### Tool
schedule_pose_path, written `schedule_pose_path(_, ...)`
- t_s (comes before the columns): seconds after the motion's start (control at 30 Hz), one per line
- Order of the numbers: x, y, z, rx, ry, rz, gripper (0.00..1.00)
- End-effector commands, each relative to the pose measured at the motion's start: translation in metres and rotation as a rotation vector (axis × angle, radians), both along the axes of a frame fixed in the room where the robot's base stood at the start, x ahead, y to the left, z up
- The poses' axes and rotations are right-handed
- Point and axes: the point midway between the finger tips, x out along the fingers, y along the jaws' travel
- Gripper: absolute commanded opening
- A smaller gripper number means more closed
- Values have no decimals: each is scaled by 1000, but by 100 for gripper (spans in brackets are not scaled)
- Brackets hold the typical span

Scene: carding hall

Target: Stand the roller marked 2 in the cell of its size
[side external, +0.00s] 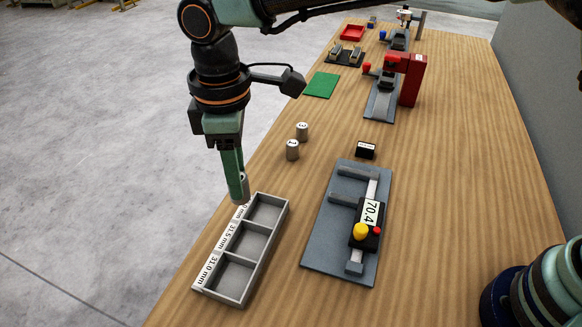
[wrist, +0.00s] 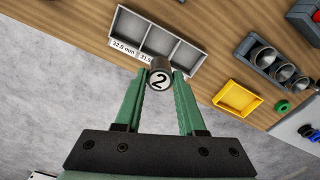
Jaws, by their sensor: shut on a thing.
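The roller marked 2 (wrist: 160,77) is a short grey cylinder with a white numbered end, clasped between my fingertips; part of it shows in the side view (side external: 243,187). My gripper (side external: 238,190) is shut on it, by the far end of the grey tray (side external: 240,303), at its label edge. The tray has three open, empty cells in a row. Its labels read 31.0 mm nearest the side camera, 31.5 mm in the middle, and 32.0 mm at the far end, partly covered by my gripper. In the wrist view the tray (wrist: 112,35) lies just beyond the roller.
Two other rollers (side external: 302,131) (side external: 292,149) stand beyond the tray. A grey measuring device (side external: 318,245) with a display reading 70.4 lies right of it, near a small black block (side external: 366,151). Farther back are a green mat (side external: 321,85) and a red stand (side external: 412,80).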

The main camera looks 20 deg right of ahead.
Motion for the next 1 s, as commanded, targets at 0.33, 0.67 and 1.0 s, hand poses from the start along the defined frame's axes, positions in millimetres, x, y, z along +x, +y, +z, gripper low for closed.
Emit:
schedule_pose_path(0.33,0,-1,-83,-2,2,1,0)
schedule_pose_path(0.67,1,0,-112,1,0,1,0)
schedule_pose_path(1.0,1,-1,-151,1,0,1,0)
